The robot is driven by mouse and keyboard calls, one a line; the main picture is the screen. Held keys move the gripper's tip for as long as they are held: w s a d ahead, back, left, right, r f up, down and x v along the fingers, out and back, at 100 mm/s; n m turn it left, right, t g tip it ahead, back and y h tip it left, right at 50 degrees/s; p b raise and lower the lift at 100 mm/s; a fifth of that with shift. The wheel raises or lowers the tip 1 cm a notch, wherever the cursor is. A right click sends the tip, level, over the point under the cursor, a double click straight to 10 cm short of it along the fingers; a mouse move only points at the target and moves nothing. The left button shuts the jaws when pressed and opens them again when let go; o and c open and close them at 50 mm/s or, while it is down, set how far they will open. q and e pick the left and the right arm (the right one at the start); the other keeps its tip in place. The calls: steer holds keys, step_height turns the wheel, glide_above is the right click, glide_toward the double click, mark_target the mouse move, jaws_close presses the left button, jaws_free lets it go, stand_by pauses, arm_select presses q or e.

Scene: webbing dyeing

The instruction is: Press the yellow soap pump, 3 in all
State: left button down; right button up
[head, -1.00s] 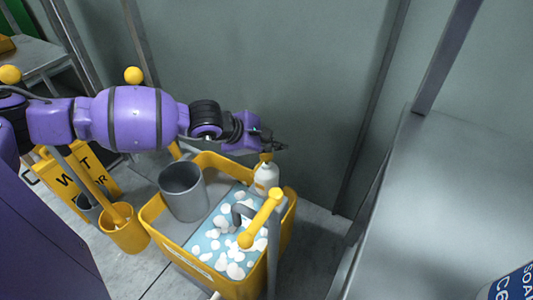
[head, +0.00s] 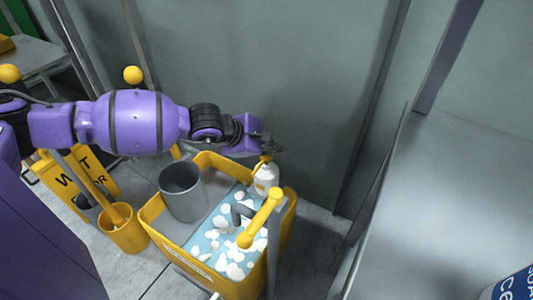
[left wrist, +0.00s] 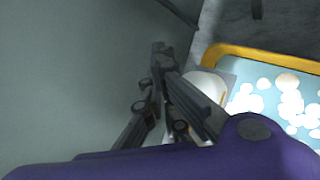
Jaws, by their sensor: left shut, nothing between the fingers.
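The soap bottle (head: 266,181) is white with a yellow pump top (head: 265,159). It stands upright at the back right of a yellow cart. My left gripper (head: 277,149) is shut and empty, with its dark fingers right above the pump top. I cannot tell whether they touch it. In the left wrist view the shut fingers (left wrist: 160,62) cover much of the pale bottle (left wrist: 207,84), and the pump top is hidden. My right gripper is not in view.
The yellow cart (head: 184,258) holds blue water with white foam and a grey cup (head: 182,190). A yellow handle (head: 262,219) rises at its front right. A yellow wet-floor sign (head: 82,183) stands left. A grey wall is close behind; a metal table (head: 455,200) is at right.

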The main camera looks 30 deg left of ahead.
mark_target(271, 159)
arm_select(q)
steer(key=shift+f, duration=0.55)
stand_by(0.5)
steer(key=shift+r+p, duration=0.6)
steer(key=shift+r, duration=0.75)
steer(key=shift+r+p, duration=1.5)
steer(key=shift+r, duration=1.05)
